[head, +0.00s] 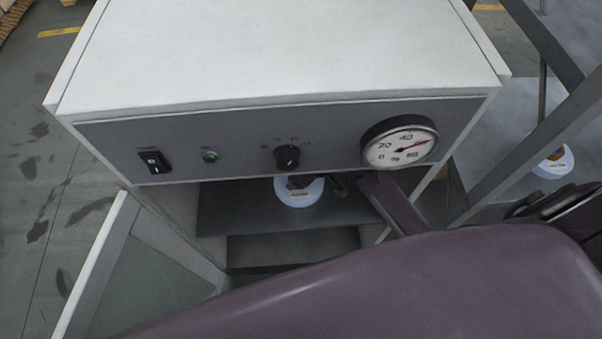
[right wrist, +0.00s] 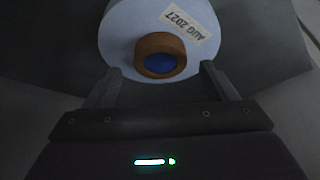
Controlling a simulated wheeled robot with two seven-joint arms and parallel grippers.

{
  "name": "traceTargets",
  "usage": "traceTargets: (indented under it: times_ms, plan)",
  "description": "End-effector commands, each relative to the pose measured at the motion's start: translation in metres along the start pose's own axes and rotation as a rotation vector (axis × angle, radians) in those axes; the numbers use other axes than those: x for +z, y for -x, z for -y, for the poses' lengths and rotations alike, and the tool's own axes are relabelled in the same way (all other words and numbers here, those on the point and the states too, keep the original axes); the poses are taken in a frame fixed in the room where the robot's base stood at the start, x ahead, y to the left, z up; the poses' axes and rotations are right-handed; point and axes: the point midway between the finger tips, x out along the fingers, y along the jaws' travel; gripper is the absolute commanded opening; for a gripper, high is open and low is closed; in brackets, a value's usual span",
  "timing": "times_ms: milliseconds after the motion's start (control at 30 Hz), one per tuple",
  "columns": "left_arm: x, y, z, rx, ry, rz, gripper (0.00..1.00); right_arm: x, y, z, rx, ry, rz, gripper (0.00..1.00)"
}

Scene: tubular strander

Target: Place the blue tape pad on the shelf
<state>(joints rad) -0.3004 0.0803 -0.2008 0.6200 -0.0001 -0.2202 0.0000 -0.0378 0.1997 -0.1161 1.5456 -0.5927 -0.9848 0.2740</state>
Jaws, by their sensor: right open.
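The tape pad (head: 295,199) lies on the dark shelf (head: 235,207) inside the white cabinet, just below the front panel, which hides its far part. In the right wrist view the pad (right wrist: 118,35) is a pale bluish-white disc with an "AUG 2027" label, a brown ring and a blue centre. My right gripper (right wrist: 160,68) is open, its two fingers near the pad's near edge and apart from each other. The fingers do not appear closed on it; whether they touch it I cannot tell. My left gripper is not in view.
The cabinet's front panel (head: 228,148) with switch, knob and gauge (head: 400,143) overhangs the opening. An open door (head: 130,270) stands at the lower left. A similar white disc (head: 552,166) rests on a grey surface at the right, behind a metal frame post.

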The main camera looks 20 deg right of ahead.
Motion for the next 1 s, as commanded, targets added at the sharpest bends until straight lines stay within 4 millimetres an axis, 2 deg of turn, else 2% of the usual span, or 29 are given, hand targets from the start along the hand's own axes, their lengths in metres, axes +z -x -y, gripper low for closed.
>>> traceTargets:
  times_ms: [33, 100, 300, 1000]
  plan:
    - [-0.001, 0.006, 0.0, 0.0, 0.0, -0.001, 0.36, -0.001, 0.012, 0.001, -0.001, -0.001, -0.002, 0.79]
    - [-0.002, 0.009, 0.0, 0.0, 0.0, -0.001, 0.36, -0.001, 0.024, 0.001, -0.001, 0.0, -0.001, 0.79]
    - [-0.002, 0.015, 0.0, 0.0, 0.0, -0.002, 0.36, -0.001, 0.047, 0.0, -0.001, -0.001, -0.001, 0.79]
    - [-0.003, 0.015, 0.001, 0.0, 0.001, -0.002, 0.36, 0.0, 0.051, 0.0, -0.001, 0.0, 0.0, 0.79]
